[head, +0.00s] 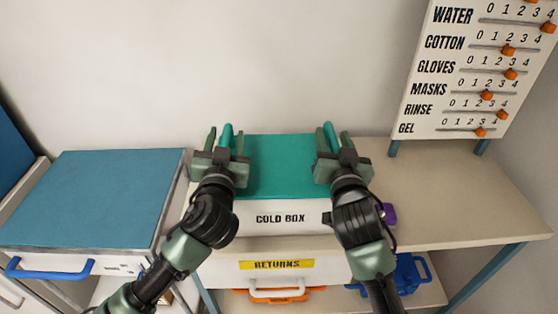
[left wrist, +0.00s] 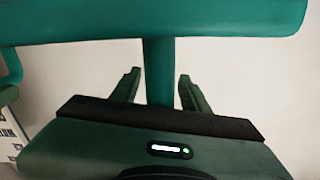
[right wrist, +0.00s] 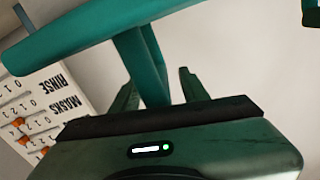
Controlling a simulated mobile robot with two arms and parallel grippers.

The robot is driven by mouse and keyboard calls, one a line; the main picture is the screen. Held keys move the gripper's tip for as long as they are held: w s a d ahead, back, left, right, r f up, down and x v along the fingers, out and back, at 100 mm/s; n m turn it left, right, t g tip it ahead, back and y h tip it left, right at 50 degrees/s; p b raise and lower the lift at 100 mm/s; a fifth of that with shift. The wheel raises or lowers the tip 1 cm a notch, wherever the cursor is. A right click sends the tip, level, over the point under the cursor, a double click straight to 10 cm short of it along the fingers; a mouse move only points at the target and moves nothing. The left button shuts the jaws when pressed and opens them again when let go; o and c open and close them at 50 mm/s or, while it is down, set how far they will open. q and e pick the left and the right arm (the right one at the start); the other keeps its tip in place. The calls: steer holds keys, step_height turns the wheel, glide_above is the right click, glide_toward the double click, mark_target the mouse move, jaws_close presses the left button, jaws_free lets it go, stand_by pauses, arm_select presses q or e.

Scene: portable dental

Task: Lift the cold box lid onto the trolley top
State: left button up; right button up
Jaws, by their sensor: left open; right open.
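The white cold box (head: 280,217) sits on the beige worktop with its teal lid (head: 281,165) on top. My left gripper (head: 225,140) is open at the lid's left side, its fingers on either side of a teal handle. That handle's post shows between the fingers in the left wrist view (left wrist: 159,70). My right gripper (head: 332,140) is open at the lid's right side. In the right wrist view a teal handle post (right wrist: 147,65) stands between its fingers, somewhat tilted in the picture. The trolley's blue top (head: 95,195) is at the left, bare.
The trolley has a blue front handle (head: 48,270). A counter board (head: 475,75) stands at the back right. A purple item (head: 389,214) sits beside the box, partly hidden by my right arm. The worktop (head: 450,200) is clear at right. A returns drawer (head: 250,268) is below.

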arm_select(q)
jaws_close()
arm_select(e)
jaws_close()
arm_select(q)
steer(key=shift+d, duration=0.1)
stand_by(1.0)
